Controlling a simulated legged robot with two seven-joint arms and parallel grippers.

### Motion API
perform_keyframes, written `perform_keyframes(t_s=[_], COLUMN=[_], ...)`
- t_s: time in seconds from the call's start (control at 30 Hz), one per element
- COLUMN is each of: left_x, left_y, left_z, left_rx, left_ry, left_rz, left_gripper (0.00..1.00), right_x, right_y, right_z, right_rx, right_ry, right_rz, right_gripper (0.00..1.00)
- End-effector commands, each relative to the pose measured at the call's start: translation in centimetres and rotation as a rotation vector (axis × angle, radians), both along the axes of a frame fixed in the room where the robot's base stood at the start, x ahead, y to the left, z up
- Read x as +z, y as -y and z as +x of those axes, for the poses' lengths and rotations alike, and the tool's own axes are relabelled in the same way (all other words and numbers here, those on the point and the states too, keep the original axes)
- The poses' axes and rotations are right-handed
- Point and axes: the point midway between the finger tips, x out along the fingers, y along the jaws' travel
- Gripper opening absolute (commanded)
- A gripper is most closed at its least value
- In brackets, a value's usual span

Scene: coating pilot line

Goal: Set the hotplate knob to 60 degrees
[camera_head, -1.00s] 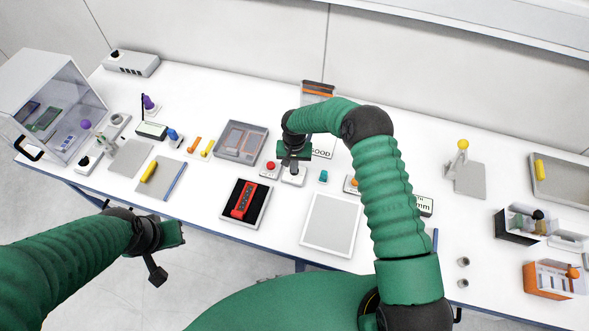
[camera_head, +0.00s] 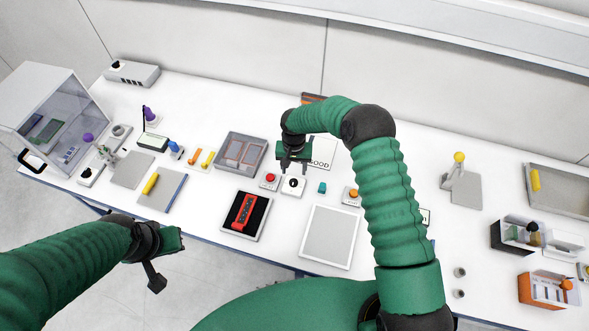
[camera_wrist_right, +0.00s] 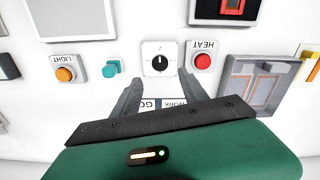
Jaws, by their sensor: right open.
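A black knob (camera_head: 293,183) sits on a square white dial plate at the middle of the bench. It also shows in the right wrist view (camera_wrist_right: 160,61), where its white pointer mark points toward the top of the picture; the dial markings are too small to read. My right gripper (camera_head: 295,170) is open and empty, just behind the knob in the head view. In the wrist view its two fingers (camera_wrist_right: 164,82) stand apart on either side below the plate, clear of the knob. My left gripper (camera_head: 167,265) hangs in front of the bench edge; its jaw opening is unclear.
A red button labelled HEAT (camera_wrist_right: 203,61) stands beside the knob. On the other side are a teal piece (camera_wrist_right: 111,68) and an orange button labelled LIGHT (camera_wrist_right: 65,74). A grey tray (camera_head: 240,153) and a black-lined tray with a red part (camera_head: 263,222) are close.

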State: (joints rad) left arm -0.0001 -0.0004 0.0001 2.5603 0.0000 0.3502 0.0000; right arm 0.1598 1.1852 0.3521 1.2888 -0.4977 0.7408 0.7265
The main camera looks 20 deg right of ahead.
Motion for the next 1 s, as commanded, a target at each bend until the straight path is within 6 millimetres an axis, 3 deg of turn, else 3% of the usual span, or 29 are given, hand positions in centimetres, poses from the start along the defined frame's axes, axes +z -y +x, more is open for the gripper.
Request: perform_keyframes(t_s=[1.0], left_x=[5.2], left_y=[0.0], left_z=[0.0], left_rx=[0.000], left_ry=[0.000], left_rz=[0.000], left_gripper=[0.00], right_x=[8.9], right_y=[0.0], right_z=[0.0], right_rx=[0.001], right_ry=[0.001], right_rz=[0.001], right_gripper=[0.51])
